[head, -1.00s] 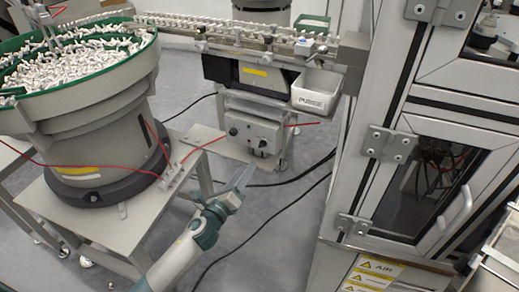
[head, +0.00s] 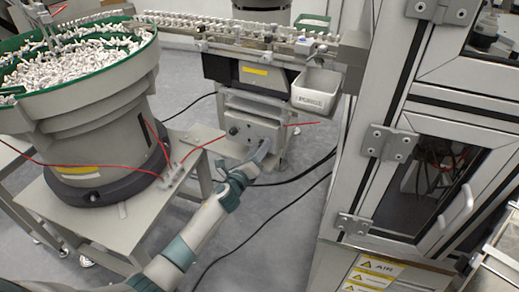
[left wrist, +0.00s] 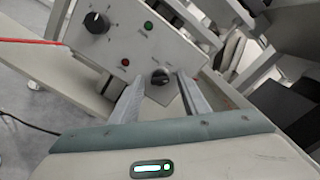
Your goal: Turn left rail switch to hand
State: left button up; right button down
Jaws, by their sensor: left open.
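The grey control box (head: 243,128) hangs under the linear feeder rail. In the left wrist view its face (left wrist: 182,50) carries a black rotary switch (left wrist: 160,77) with small labels too small to read. My left gripper (head: 263,152) has reached the lower right of the box. In the left wrist view its open fingers (left wrist: 160,84) stand on either side of the switch, with nothing gripped. Whether they touch it I cannot tell. In the head view the gripper hides this switch. My right gripper is out of view.
A larger black knob (left wrist: 97,22), a green lamp (left wrist: 148,25) and a red button (left wrist: 125,62) share the panel. The bowl feeder (head: 90,120) stands left on a table. A white bin (head: 315,92) hangs above right. The machine frame (head: 365,150) stands right.

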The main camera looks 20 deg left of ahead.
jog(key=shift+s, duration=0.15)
pick_arm(q)
grip_shut()
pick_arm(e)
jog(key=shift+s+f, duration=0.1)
